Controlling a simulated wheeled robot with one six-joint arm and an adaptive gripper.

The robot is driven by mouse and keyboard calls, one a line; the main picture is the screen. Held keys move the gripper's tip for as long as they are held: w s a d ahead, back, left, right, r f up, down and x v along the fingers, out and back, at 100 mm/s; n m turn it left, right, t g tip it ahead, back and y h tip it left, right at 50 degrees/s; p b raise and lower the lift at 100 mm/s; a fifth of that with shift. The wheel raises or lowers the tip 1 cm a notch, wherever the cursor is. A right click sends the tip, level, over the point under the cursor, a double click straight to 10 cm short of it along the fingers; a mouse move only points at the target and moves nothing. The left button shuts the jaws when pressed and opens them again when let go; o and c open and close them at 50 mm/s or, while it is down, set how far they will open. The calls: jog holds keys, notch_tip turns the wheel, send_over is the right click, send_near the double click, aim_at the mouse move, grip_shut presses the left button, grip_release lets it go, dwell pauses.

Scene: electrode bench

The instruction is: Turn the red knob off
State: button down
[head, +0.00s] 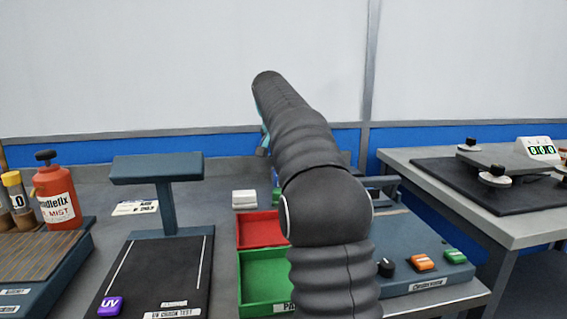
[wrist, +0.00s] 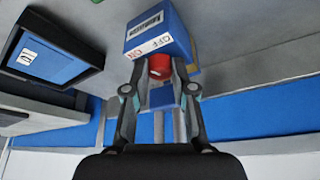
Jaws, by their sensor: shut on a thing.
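The red knob (wrist: 159,66) shows in the wrist view on the face of a blue box (wrist: 155,28) with a white OFF/ON label. My gripper (wrist: 158,72) has one finger on each side of the knob and is shut on it. The fingers cover the knob's sides, and I cannot tell which mark it points to. In the head view my arm hides the knob and its box, and most of my gripper.
In the head view a red tray (head: 257,231) and a green tray (head: 262,283) lie beside my arm. A dark stand (head: 157,168) and an orange bottle (head: 55,197) are at left. A panel with an orange switch (head: 422,262) is at right.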

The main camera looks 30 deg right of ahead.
jog(key=shift+m, duration=0.6)
jog(key=c, duration=1)
grip_release()
jog(key=shift+o, duration=0.2)
jog(key=v, duration=0.7)
jog(key=shift+w+a+r, duration=0.15)
jog(key=shift+a+r, duration=0.05)
jog(key=shift+r, duration=0.1)
jog(key=shift+g, duration=0.3)
